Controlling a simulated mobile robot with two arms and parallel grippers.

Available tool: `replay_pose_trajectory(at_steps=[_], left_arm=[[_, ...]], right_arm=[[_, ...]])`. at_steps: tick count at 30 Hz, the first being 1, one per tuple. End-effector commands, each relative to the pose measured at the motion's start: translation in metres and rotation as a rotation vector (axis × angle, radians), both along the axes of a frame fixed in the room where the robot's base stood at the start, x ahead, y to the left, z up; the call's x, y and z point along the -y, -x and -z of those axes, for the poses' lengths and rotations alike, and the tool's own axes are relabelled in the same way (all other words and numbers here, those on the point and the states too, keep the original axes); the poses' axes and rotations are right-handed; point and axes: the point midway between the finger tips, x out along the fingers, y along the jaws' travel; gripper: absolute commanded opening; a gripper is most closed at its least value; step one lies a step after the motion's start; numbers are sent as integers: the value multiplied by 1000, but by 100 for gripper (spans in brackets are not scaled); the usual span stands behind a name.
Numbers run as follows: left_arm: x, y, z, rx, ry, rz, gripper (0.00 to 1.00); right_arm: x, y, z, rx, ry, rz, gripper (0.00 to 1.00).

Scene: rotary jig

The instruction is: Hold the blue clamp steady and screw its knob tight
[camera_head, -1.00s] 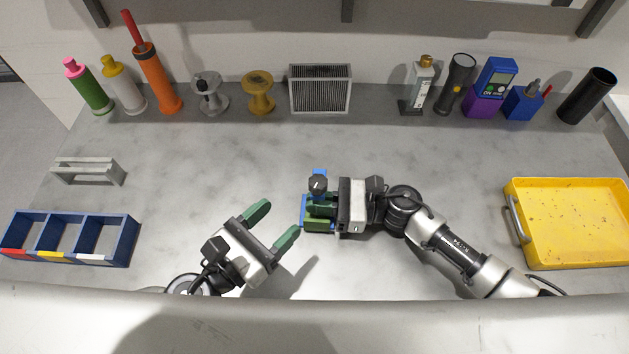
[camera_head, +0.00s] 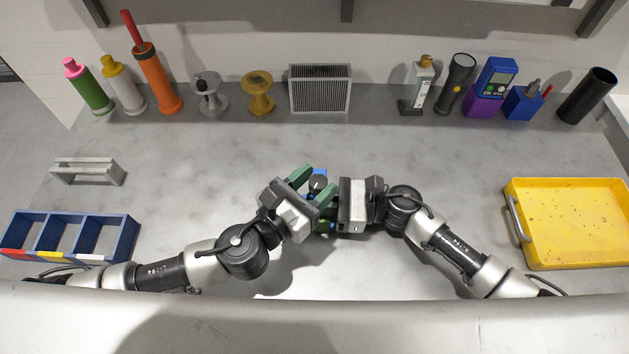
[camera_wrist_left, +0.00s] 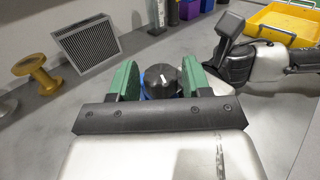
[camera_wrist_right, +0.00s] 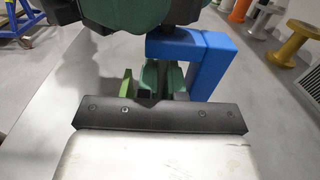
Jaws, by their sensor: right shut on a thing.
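The blue clamp (camera_wrist_right: 207,62) stands on the bench near the middle; in the head view only bits of it (camera_head: 320,172) show between my grippers. Its black knob (camera_head: 317,183) is on top and also shows in the left wrist view (camera_wrist_left: 161,80). My left gripper (camera_head: 313,181) is open, with its green fingers on either side of the knob; I cannot tell whether they touch it. My right gripper (camera_wrist_right: 152,80) is shut on the clamp's body from the right. A green part (camera_wrist_right: 126,84) shows by its fingers, low at the clamp.
A yellow tray (camera_head: 520,247) lies at the right and a blue three-part bin (camera_head: 132,240) at the left. A grey bracket (camera_head: 88,172) stands behind the bin. Bottles, spools, a grille (camera_head: 320,90) and tools line the back. The bench between is clear.

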Motion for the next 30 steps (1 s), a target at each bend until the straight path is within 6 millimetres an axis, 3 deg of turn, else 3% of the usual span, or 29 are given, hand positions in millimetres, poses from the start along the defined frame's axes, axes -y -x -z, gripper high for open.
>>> replay_pose_trajectory(at_steps=[1,7,30], left_arm=[[0,0,0,0,0,0,40],[0,0,0,0,0,0,11],[-1,-1,0,1,0,25,11]], right_arm=[[0,0,-1,2,-3,0,0],[0,0,-1,2,-3,0,0],[0,0,-1,1,-2,0,0]])
